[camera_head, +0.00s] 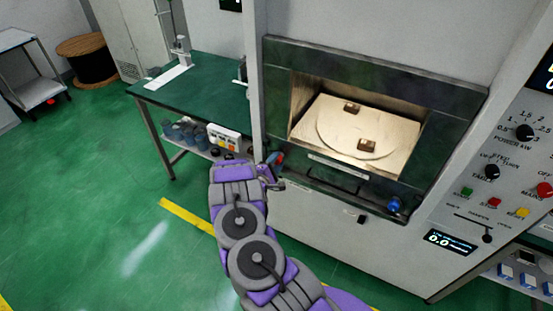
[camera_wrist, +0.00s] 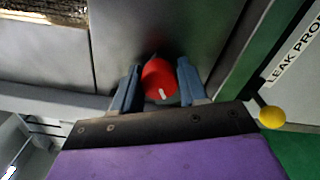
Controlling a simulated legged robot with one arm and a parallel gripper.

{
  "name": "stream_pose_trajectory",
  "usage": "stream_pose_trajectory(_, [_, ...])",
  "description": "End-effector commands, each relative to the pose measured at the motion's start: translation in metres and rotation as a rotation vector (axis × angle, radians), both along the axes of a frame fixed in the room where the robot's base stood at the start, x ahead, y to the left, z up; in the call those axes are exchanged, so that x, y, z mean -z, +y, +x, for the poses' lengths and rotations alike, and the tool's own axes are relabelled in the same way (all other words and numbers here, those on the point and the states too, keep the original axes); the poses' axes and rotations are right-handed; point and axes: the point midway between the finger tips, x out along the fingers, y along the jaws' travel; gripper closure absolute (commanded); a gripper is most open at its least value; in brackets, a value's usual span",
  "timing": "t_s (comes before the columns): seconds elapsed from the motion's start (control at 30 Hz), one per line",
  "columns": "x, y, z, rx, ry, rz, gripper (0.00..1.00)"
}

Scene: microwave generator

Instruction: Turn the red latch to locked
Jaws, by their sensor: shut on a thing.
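The red latch (camera_wrist: 160,80) is a round red knob with a short white mark, on the dark metal front of the microwave unit. My gripper (camera_wrist: 160,88) has its two blue-grey fingers on either side of the knob, shut on it. In the head view the latch (camera_head: 277,158) shows as a small red spot at the lower left of the chamber frame, partly hidden by my gripper (camera_head: 272,168). The white mark points toward my gripper's palm in the wrist view. I cannot read any locked marking.
The lit chamber (camera_head: 365,125) holds a round plate with two small brown blocks. A blue knob (camera_head: 394,204) sits at the frame's lower right. A control panel (camera_head: 490,190) stands at right, a green bench (camera_head: 200,95) at left. Green floor (camera_head: 110,170) is clear at left.

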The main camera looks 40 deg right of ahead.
Motion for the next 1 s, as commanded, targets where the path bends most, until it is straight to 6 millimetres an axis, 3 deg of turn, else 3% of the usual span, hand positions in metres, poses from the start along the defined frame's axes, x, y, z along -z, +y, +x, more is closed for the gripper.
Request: stream_pose_trajectory(1.0, [0.0041, 0.0018, 0.0013, -0.001, -0.864, 0.363, 0.88])
